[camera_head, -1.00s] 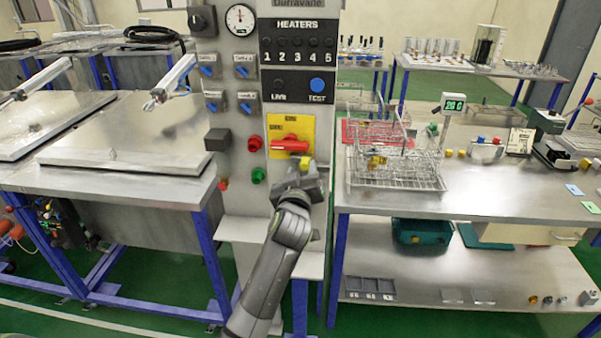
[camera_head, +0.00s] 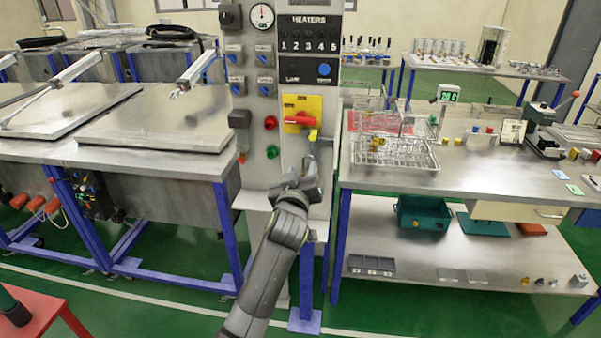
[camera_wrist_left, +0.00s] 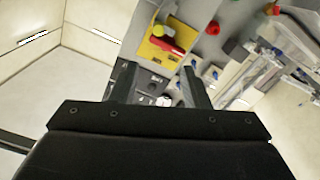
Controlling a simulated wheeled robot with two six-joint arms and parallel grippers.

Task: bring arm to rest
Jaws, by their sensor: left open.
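My left arm reaches up from the bottom centre in the head view. Its gripper (camera_head: 302,176) is open and empty, in front of the grey control panel (camera_head: 257,115) and below the red rotary handle (camera_head: 299,121) on its yellow plate (camera_head: 313,103). In the left wrist view the two dark fingers (camera_wrist_left: 158,88) stand apart with nothing between them. The red handle (camera_wrist_left: 165,45) and yellow plate (camera_wrist_left: 153,53) lie beyond them, apart from the fingers. My right gripper is not in view.
A metal bench with lidded tanks (camera_head: 155,135) stands left of the panel. A steel table (camera_head: 470,180) with a wire rack (camera_head: 395,155) stands to the right. A red stool or table corner (camera_head: 45,310) shows at the lower left. Green floor lies open in front.

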